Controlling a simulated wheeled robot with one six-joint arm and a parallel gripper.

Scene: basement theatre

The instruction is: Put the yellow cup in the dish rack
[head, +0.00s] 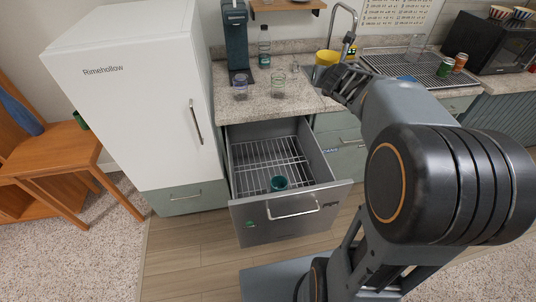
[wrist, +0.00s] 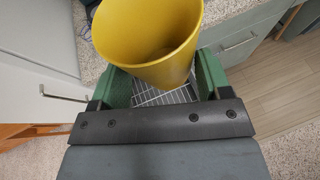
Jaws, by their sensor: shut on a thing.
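The yellow cup (head: 325,58) is near the sink end of the counter in the head view, partly hidden by my arm. It fills the upper middle of the wrist view (wrist: 150,35), its open mouth showing. My gripper (wrist: 162,82) has its green fingers on either side of the cup and is shut on it. In the head view my gripper (head: 343,80) is dark and beside the cup. A wire rack (head: 255,160) lies in the pulled-out drawer, with a teal cup (head: 279,183) in it. A dark slatted rack (head: 425,66) is on the counter at right.
The open drawer front (head: 290,208) juts out between the white fridge (head: 135,95) and the cabinets. Two glasses (head: 240,88) (head: 278,85), a bottle (head: 264,48) and a coffee machine (head: 236,40) stand on the counter. A wooden chair is at left.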

